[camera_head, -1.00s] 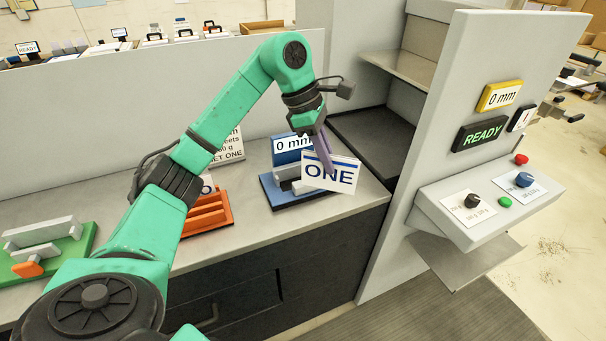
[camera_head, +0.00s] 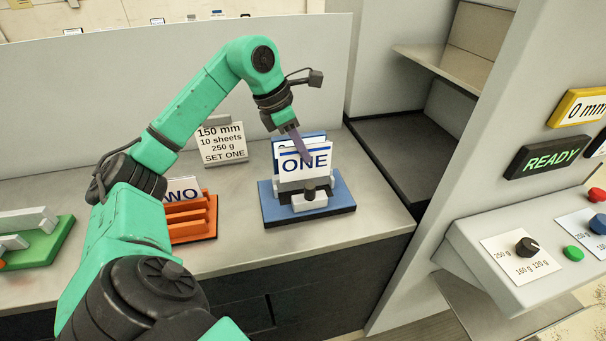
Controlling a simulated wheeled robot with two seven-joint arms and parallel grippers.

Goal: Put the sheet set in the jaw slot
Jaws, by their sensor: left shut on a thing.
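The sheet set (camera_head: 318,163) is a white card marked ONE with a blue band along its top. My left gripper (camera_head: 302,150) is shut on its top edge, with the purple finger crossing its face. The sheet set stands nearly upright at the blue jaw fixture (camera_head: 343,196), whose grey jaw bars (camera_head: 290,188) lie at the card's lower edge. I cannot tell how deep the card sits in the slot, as its lower edge is hidden. A dark knob (camera_head: 309,191) shows at the fixture's front. My right gripper is not in view.
An orange rack (camera_head: 196,222) holding a card that reads WO stands to the left. A sign (camera_head: 221,143) reads 150 mm, 10 sheets, 250 g, SET ONE. A green fixture (camera_head: 40,243) is at far left. The control panel (camera_head: 520,245) and READY display (camera_head: 542,156) are at right.

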